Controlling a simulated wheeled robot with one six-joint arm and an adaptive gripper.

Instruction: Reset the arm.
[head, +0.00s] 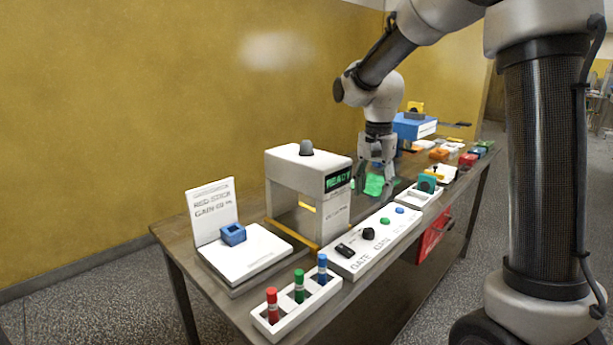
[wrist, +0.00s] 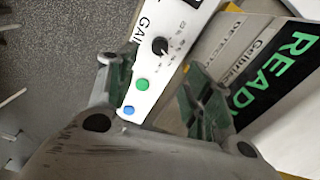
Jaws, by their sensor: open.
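My gripper (head: 375,190) hangs at the end of my arm, pointing down, just right of the white READY machine (head: 335,215) in the head view. In the wrist view my gripper (wrist: 162,72) has its two fingers spread apart with nothing between them. The white control panel (wrist: 185,45), with a black knob, a green button and a blue button, shows beyond and between the fingers.
The table (head: 170,232) is crowded. A sign board (head: 212,208) and a blue block (head: 233,234) stand left. A white rack (head: 297,305) holds red, green and blue sticks at the front. A blue box (head: 414,126) and several coloured pieces are at the far end.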

